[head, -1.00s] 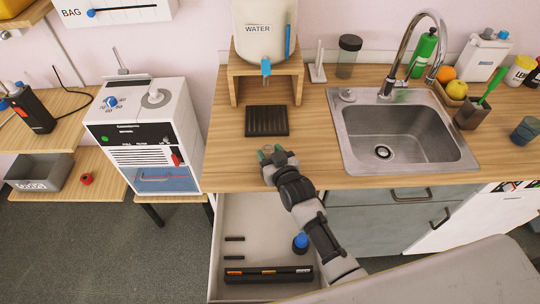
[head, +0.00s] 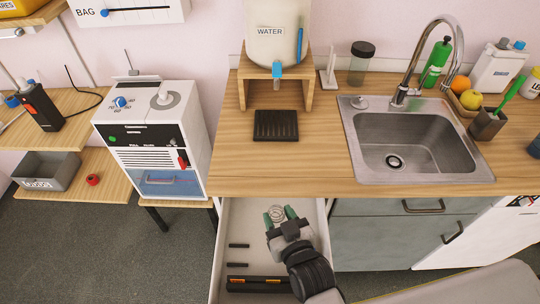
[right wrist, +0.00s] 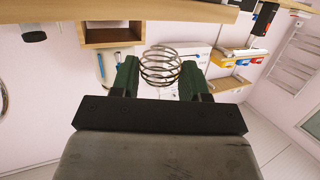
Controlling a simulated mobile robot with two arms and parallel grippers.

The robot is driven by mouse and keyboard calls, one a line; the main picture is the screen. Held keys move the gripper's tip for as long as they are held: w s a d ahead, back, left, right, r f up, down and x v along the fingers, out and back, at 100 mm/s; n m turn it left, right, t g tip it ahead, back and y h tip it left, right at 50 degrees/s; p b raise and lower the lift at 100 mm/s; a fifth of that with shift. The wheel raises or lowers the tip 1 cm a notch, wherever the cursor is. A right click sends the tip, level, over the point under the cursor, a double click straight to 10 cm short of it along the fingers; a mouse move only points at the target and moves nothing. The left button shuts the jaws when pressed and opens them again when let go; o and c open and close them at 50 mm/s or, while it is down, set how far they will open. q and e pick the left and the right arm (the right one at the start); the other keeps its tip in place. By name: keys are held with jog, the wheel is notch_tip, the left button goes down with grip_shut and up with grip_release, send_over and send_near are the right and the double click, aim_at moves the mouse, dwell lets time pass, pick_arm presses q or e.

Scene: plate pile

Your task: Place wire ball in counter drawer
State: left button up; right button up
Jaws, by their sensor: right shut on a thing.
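The wire ball (right wrist: 160,66) is a small coil of thin metal wire, held between the green fingers of my right gripper (right wrist: 158,78) in the right wrist view. In the head view my right gripper (head: 278,216) and the wire ball (head: 287,211) are over the open counter drawer (head: 232,212), just in front of the counter edge. The drawer is pulled out below the wooden counter (head: 270,182). I cannot tell exactly how high the ball is above the drawer floor. My left gripper is not in view.
In the drawer lie two small black bars (head: 238,245) and a long black item with orange marks (head: 257,283). My right arm hides the drawer's right part. A black tray (head: 276,125), a water dispenser (head: 270,60) and a sink (head: 415,150) are on the counter.

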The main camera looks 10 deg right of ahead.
jog(key=s+d+r+m+h, duration=0.2)
jog(key=d+r+h, duration=0.1)
jog(key=d+r, duration=0.75)
jog(key=w+a+r+n+g+y, duration=0.4)
jog(key=a+r+n+y, duration=0.5)
jog(key=a, duration=0.4)
jog(key=w+a+f+n+g+y, duration=0.3)
jog(key=w+a+g+y, duration=0.1)
jog(key=y, duration=0.1)
jog(key=shift+f+n+g, duration=0.3)
jog(key=shift+g, duration=0.1)
jog(key=shift+s+d+n+g+y, duration=0.15)
jog(key=shift+d+n+g+y, duration=0.25)
jog(key=shift+n+g, duration=0.5)
jog(key=shift+s+d+n+g+y, duration=0.2)
jog(key=shift+d+n+g, duration=0.35)
jog(key=shift+g, duration=0.55)
jog(key=shift+s+d+n+g+y, duration=0.1)
jog(key=shift+d+n+g+y, duration=0.25)
jog(key=shift+n+g, duration=0.55)
jog(key=shift+s+d, duration=0.1)
jog(key=shift+d, duration=0.05)
